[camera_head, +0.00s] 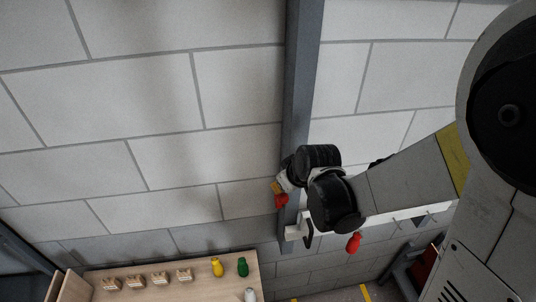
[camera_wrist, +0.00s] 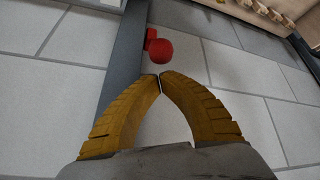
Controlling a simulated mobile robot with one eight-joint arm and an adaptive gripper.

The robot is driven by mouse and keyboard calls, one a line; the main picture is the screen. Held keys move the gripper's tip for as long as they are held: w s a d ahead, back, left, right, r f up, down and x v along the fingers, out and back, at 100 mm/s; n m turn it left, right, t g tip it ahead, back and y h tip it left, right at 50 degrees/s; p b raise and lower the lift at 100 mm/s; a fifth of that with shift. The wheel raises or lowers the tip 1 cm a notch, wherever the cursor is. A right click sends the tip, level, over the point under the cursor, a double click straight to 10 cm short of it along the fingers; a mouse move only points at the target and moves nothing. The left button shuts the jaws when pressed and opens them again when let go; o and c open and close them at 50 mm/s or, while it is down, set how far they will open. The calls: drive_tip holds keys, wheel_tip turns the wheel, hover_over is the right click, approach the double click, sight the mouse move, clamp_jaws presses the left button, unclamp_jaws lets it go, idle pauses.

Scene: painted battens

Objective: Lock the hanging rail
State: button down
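The white hanging rail (camera_head: 405,222) runs across the lower right in the head view, partly hidden behind my arm. A red knob (camera_head: 354,242) sits at its lower edge. Another red knob (camera_head: 281,201) is by the grey upright (camera_head: 299,90), just under my gripper (camera_head: 279,187). In the wrist view a red round knob (camera_wrist: 158,48) on a short red stem sits beside the grey upright (camera_wrist: 122,62), just beyond my fingertips. My gripper (camera_wrist: 160,77) has its yellow-brown fingertips together, with nothing visible between them. Whether they touch the knob I cannot tell.
A wooden shelf (camera_head: 170,284) at the lower left holds several pale blocks, a yellow piece (camera_head: 217,267), a green piece (camera_head: 243,266) and a white piece (camera_head: 250,295). A dark hook (camera_head: 308,233) is near the rail's left end. The block wall left of the upright is clear.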

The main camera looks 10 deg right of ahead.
sight(280, 199)
drive_tip(key=shift+x, duration=1.1)
drive_tip(key=shift+s, duration=0.1)
drive_tip(key=s+f, duration=0.2)
drive_tip(key=s, duration=0.1)
drive_tip(key=s+f, duration=0.1)
drive_tip(key=shift+s, duration=0.4)
